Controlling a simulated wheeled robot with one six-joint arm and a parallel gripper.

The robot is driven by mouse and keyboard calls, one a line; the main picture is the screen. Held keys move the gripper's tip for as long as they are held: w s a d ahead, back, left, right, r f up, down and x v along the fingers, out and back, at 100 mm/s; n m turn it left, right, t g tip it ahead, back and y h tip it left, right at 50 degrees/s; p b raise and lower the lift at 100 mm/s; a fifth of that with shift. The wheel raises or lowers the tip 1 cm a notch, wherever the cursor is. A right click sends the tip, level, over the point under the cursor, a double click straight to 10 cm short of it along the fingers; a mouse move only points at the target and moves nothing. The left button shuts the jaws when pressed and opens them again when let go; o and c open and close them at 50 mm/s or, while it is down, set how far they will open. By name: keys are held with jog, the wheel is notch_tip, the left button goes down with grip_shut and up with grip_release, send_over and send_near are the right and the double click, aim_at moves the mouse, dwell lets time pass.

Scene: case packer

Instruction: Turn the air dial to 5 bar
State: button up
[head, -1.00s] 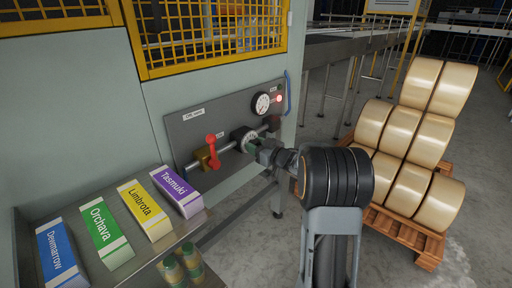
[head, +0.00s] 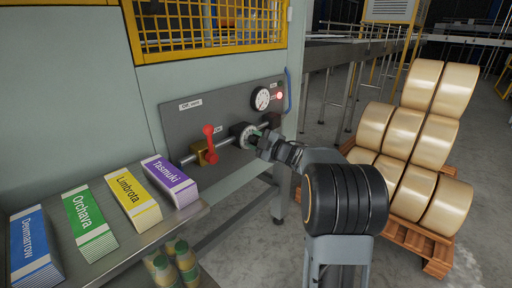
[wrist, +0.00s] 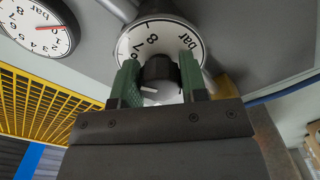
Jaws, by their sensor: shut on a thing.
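The air dial (head: 240,130) is a white-faced dial with black numbers on the pipe of the grey panel. My gripper (head: 262,141) is shut on this knob. The pointer's exact setting cannot be read. A round pressure gauge (head: 261,98) is above the dial; in the wrist view its red needle (wrist: 48,28) points near 0.
A red-handled valve (head: 209,140) sits left of the dial on the same pipe. A shelf (head: 110,268) with several labelled packs is at lower left. A pallet (head: 438,255) of tan rolls stands at right.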

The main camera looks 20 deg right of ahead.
jog(key=n+b, duration=0.3)
jog(key=n, duration=0.1)
jog(key=shift+f, duration=0.15)
jog(key=shift+n+b, duration=0.75)
jog(key=shift+n, duration=0.55)
jog(key=o, duration=0.9)
jog(key=shift+r, duration=0.2)
jog(key=shift+s+d, duration=0.1)
jog(key=p+v, duration=0.2)
jog(key=v, duration=1.1)
jog(key=shift+s, duration=0.3)
